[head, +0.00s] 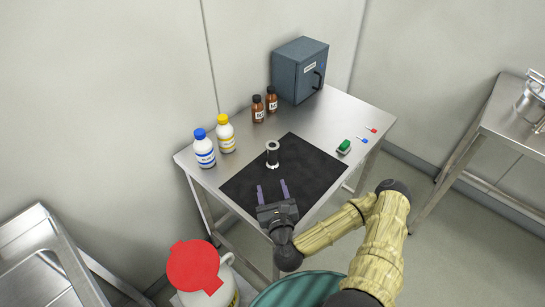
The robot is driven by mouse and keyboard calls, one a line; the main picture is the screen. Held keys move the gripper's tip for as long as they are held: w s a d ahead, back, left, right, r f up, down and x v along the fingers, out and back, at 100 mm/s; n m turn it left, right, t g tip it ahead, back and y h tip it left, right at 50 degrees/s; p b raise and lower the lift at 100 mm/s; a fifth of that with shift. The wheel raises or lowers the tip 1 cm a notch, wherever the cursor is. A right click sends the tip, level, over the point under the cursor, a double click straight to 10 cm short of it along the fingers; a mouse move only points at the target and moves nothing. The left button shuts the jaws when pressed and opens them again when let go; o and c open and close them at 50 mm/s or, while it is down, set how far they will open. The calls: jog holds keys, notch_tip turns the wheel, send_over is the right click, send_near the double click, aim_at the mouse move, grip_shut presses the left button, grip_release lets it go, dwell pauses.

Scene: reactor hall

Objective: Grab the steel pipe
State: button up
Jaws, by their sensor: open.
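The steel pipe (273,156) looks like a short, upright piece with a pale ring-shaped top and a pale base. It stands on a black mat (312,170) on the steel table. My gripper (272,189) is over the front part of the mat. Its two purple-grey fingers are spread apart and empty, and they point toward the pipe. A gap shows between the fingertips and the pipe. The exact height of my gripper above the mat is hard to tell.
Blue-capped (204,148) and yellow-capped (225,134) bottles stand left on the table. Brown bottles (258,109) and a grey-blue cabinet (299,70) are behind. A green-topped item (344,147) and small red and blue pieces lie right. A red-topped container (195,268) stands front left.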

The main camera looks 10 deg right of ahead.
aim_at(273, 153)
jog(key=d+m+h, duration=0.1)
jog(key=m, duration=0.1)
jog(key=shift+s+d+f+m+h, duration=0.15)
jog(key=shift+d+m+h, duration=0.2)
jog(key=shift+m+h, duration=0.05)
jog(key=shift+s, duration=0.2)
jog(key=shift+w+d+f+b, duration=0.1)
jog(key=shift+w+b, duration=0.3)
jog(key=shift+b, duration=0.25)
jog(key=w+b, duration=0.2)
jog(key=shift+w+d+b, duration=0.1)
jog(key=shift+d+b, duration=0.05)
jog(key=shift+b, duration=0.2)
jog(key=w, duration=0.6)
jog(key=w+d, duration=0.1)
jog(key=w, duration=0.2)
jog(key=shift+w+r, duration=0.15)
jog(key=shift+r, duration=0.05)
